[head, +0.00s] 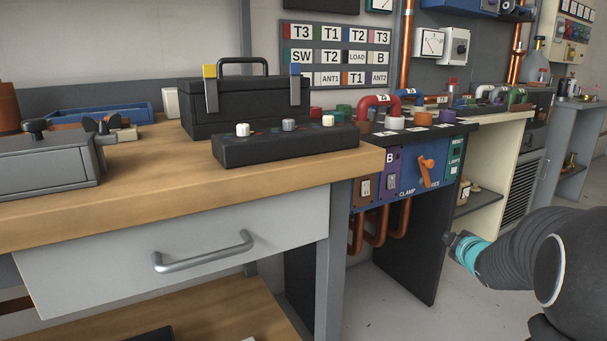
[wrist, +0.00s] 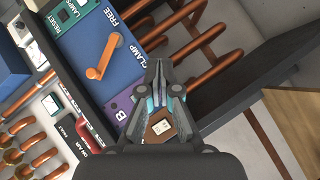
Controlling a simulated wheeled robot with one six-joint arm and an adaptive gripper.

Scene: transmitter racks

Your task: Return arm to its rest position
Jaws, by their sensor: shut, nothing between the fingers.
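My arm (head: 520,250) reaches in from the right edge of the head view, over the floor in front of the racks. Its dark end with a teal band (head: 468,250) is right of and below the blue panel. In the wrist view my gripper (wrist: 159,70) is shut, its fingertips together with nothing between them. The fingers appear in front of the panel's lower edge, near the CLAMP label; I cannot tell the exact gap. The orange lever (head: 427,168) is on the blue panel (head: 398,177); it also shows in the wrist view (wrist: 104,58), apart from the fingers.
A wooden workbench (head: 200,185) with a grey drawer (head: 190,255) fills the left. A black toolbox (head: 240,105) and a control box with knobs (head: 285,147) stand on it. Copper pipes (head: 381,235) hang below the panel. Open floor (head: 390,310) shows in front of the racks.

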